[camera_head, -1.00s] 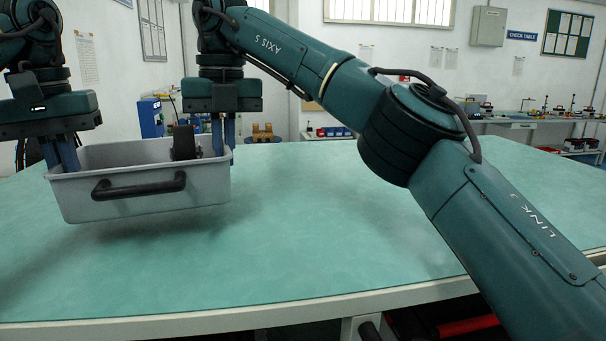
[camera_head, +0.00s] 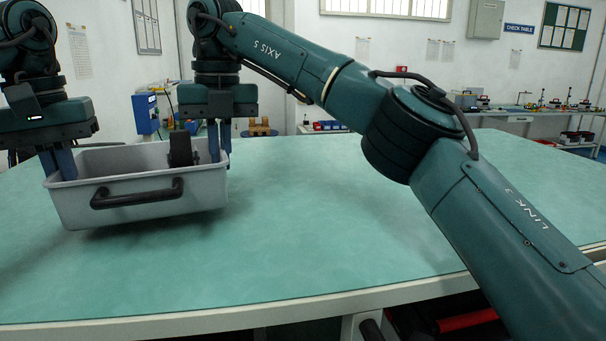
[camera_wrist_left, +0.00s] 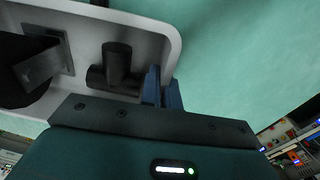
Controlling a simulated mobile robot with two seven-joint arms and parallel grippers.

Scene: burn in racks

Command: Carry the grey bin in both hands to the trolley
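The grey bin (camera_head: 130,206) is at the left of the head view, over the green table, slightly tilted. A black handle is on its near side. My left gripper (camera_head: 57,166) has its blue fingers around the bin's left wall. The left wrist view shows these fingers (camera_wrist_left: 162,90) on either side of the bin's rim (camera_wrist_left: 172,50). My right gripper (camera_head: 219,142) has its fingers at the bin's right wall. Dark parts, some cylindrical, lie inside the bin (camera_wrist_left: 117,65). I cannot tell whether the bin's underside touches the table. I cannot make out a trolley.
The green table (camera_head: 330,230) is clear to the right of the bin. My right arm crosses above it. A workbench (camera_head: 525,115) with small items stands against the back wall. A blue box (camera_head: 146,113) and a wooden item (camera_head: 259,127) are beyond the table.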

